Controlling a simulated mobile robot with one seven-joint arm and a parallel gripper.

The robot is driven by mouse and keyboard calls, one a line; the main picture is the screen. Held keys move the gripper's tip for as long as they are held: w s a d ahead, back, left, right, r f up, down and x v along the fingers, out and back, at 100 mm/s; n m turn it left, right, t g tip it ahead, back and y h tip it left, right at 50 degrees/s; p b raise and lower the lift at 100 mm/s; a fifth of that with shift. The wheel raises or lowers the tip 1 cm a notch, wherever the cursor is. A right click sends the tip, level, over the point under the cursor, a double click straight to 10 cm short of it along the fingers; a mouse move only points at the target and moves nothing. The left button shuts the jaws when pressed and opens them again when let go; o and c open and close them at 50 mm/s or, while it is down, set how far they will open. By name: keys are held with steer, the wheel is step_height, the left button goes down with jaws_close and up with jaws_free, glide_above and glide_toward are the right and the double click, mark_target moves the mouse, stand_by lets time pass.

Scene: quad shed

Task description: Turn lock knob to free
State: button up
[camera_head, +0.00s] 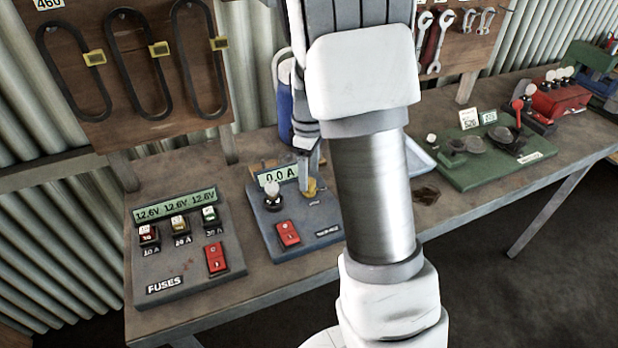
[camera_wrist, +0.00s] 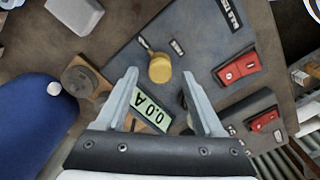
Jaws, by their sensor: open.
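A round yellow knob (camera_wrist: 160,68) with a small dark-gold pointer stands on the blue-grey panel (camera_wrist: 205,30). A small white label sits beside it, too small to read. In the head view the yellow knob (camera_head: 310,187) is partly covered by my gripper (camera_head: 308,172). In the wrist view my gripper (camera_wrist: 160,73) is open, and the knob shows between its fingertips with a gap on both sides. I cannot tell how far above the knob the tips are. The panel's display (camera_head: 277,176) reads 0.0 A.
A white-topped knob (camera_head: 272,190) and a red switch (camera_head: 287,233) share the panel. The fuse panel (camera_head: 190,265) stands to its left. A blue bottle (camera_head: 285,112) is behind. A green board (camera_head: 490,165) lies on the bench at right. My arm hides part of the bench.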

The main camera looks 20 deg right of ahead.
steer(key=shift+f, duration=0.95)
jaws_close()
